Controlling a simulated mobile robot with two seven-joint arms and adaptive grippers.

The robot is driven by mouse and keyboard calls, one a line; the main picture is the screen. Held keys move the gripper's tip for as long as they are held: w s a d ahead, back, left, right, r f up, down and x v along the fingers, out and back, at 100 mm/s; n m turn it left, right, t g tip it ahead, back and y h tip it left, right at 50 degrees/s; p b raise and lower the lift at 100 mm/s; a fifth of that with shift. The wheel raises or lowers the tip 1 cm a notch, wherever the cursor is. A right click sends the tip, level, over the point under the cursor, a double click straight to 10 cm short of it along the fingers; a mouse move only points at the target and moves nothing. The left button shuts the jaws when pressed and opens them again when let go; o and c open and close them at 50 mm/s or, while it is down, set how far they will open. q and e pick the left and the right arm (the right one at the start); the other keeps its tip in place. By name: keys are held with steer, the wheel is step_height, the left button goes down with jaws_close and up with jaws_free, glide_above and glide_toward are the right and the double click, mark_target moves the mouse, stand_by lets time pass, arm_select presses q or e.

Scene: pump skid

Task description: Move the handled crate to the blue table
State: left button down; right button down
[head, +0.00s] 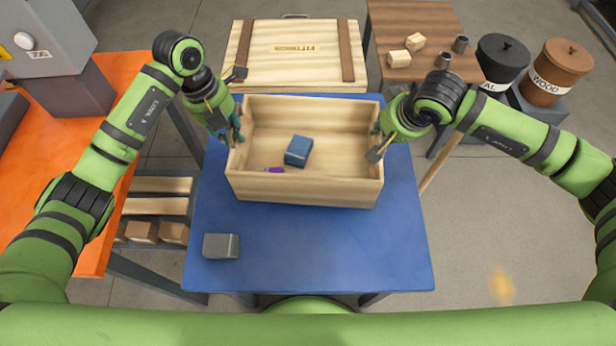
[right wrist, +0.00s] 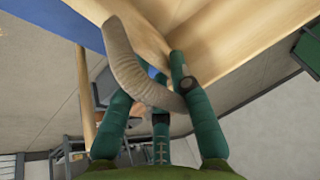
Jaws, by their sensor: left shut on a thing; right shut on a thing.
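The handled crate (head: 305,190) is an open light-wood box over the far half of the blue table (head: 320,250). It looks level; I cannot tell whether its bottom touches the tabletop. A blue block (head: 299,151) and a small purple item (head: 274,170) lie inside. My left gripper (head: 237,133) is shut at the crate's left end; the handle there is mostly hidden. My right gripper (head: 381,141) is at the right end. In the right wrist view, my right gripper (right wrist: 160,95) is shut around the curved grey-beige handle (right wrist: 122,48).
A grey block (head: 221,246) sits on the table's front left. An orange table (head: 105,75) stands left. A closed wooden chest (head: 295,50) is behind the crate. A brown table (head: 415,25) and two lidded bins (head: 502,62) (head: 555,72) stand back right. The table's front right is clear.

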arm_select(q)
steer(key=shift+r, duration=0.2)
arm_select(e)
steer(key=shift+w+d+r, duration=0.1)
steer(key=shift+r, duration=0.1)
arm_select(q)
steer(key=shift+f, duration=0.25)
arm_select(e)
steer(key=shift+f, duration=0.25)
